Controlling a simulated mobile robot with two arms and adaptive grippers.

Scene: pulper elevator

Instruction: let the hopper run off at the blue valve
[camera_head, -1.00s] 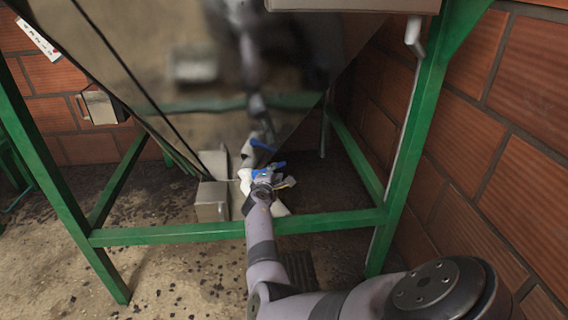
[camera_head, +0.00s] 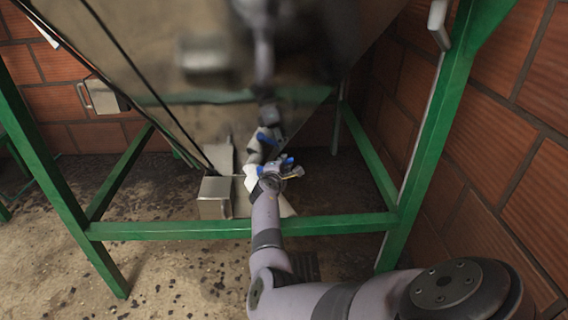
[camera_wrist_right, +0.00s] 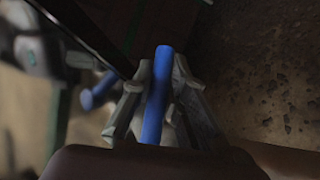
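The hopper (camera_head: 130,75) is a large shiny metal funnel in a green frame. The blue valve is low at its outlet; its blue handle (camera_head: 287,162) shows beside my right gripper (camera_head: 276,176) in the head view. In the right wrist view the blue handle (camera_wrist_right: 157,95) stands between the two fingers of my right gripper (camera_wrist_right: 160,85), which close in on both its sides. A second blue bar at the left of that view looks like a reflection in the metal. The valve body is mostly hidden by the gripper. My left gripper is not in view.
A green crossbar (camera_head: 170,229) runs in front of the hopper, and my right arm passes over it. A green post (camera_head: 430,140) and brick wall (camera_head: 510,150) stand close on the right. A metal box (camera_head: 214,197) sits left of the gripper. The floor is free at the left.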

